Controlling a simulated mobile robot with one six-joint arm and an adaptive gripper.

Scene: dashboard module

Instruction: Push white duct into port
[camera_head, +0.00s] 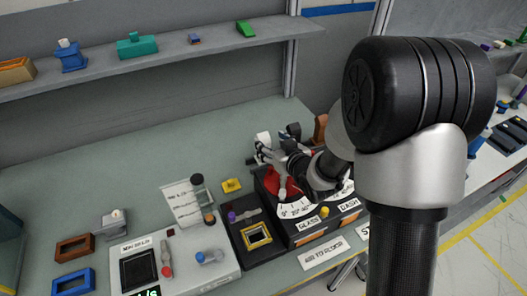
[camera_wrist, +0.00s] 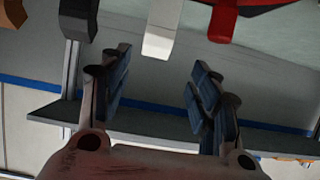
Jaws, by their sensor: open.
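The white duct (camera_wrist: 160,30) hangs down from the top edge of the wrist view, between a black piece (camera_wrist: 78,20) and a red piece (camera_wrist: 222,22). Its lower end is clear of my fingers. In the head view, a small white part (camera_head: 263,139) shows at the far side of the dashboard module (camera_head: 310,205), close to my fingers; I cannot tell for certain that it is the duct. My gripper (camera_wrist: 160,98) is open and empty, with its fingers apart. In the head view it reaches over the module, partly hidden by my own wrist. The port is not clearly visible.
A red part (camera_head: 276,182) stands on the module beside my gripper. A brown piece (camera_head: 320,130) is behind it. A black tray with a yellow frame (camera_head: 257,236) and a white panel with knobs (camera_head: 190,258) lie to the left. A shelf (camera_head: 110,65) runs along the back wall.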

